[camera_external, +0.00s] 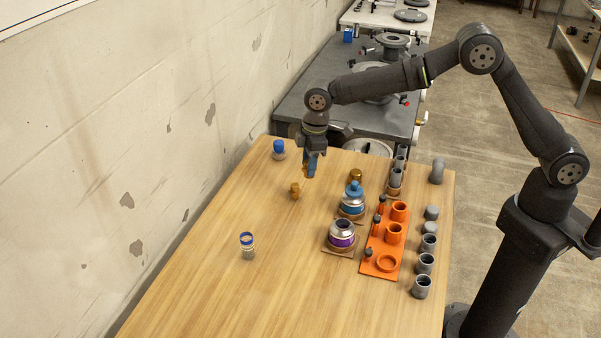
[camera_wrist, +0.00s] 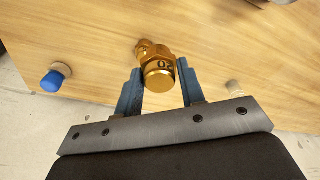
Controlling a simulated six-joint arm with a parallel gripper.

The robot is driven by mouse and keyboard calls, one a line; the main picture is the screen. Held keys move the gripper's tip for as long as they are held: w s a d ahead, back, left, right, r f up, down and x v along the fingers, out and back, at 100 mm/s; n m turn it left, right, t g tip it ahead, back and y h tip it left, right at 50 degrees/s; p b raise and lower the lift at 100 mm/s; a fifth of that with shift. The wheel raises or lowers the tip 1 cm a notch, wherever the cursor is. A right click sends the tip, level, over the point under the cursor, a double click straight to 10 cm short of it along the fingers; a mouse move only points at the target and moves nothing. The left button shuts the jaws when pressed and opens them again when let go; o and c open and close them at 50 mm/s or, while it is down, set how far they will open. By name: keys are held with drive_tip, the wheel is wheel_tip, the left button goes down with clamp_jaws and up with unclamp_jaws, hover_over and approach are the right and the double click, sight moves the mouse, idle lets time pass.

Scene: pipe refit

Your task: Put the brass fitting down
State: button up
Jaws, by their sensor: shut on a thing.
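My gripper (camera_external: 310,172) is above the far part of the wooden table, pointing down. Its blue fingers (camera_wrist: 158,88) are shut on a brass fitting (camera_wrist: 160,76), a rounded golden piece with dark marking on it. A brass piece (camera_external: 295,190) appears just below and left of the gripper, at the table surface. In the wrist view more brass shows behind the held fitting; I cannot tell whether it is a separate piece.
A blue-capped container (camera_external: 278,148) and a blue-ringed one (camera_external: 247,247) stand on the left. To the right are purple-banded (camera_external: 342,236) and blue-topped (camera_external: 352,205) parts, an orange rack (camera_external: 378,262) and several grey pipe pieces (camera_external: 422,288). The front-left tabletop (camera_external: 210,300) is clear.

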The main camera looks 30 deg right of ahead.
drive_tip(key=w+d+m, duration=0.5)
drive_tip(key=w+d, duration=1.1)
drive_tip(key=d, duration=0.2)
drive_tip(key=shift+t, duration=0.3)
drive_tip(key=a+f, duration=0.2)
drive_tip(key=a, duration=0.1)
drive_tip(key=s+a+f, duration=0.1)
drive_tip(key=a+f, duration=0.1)
drive_tip(key=a, duration=0.2)
drive_tip(key=s+a+f, duration=0.1)
drive_tip(key=a+f, duration=0.1)
drive_tip(key=a, duration=0.1)
drive_tip(key=shift+a+f, duration=0.1)
drive_tip(key=shift+a, duration=0.2)
drive_tip(key=shift+f, duration=2.05)
drive_tip(key=shift+f, duration=0.2)
drive_tip(key=o, duration=1.1)
drive_tip(key=shift+r, duration=0.1)
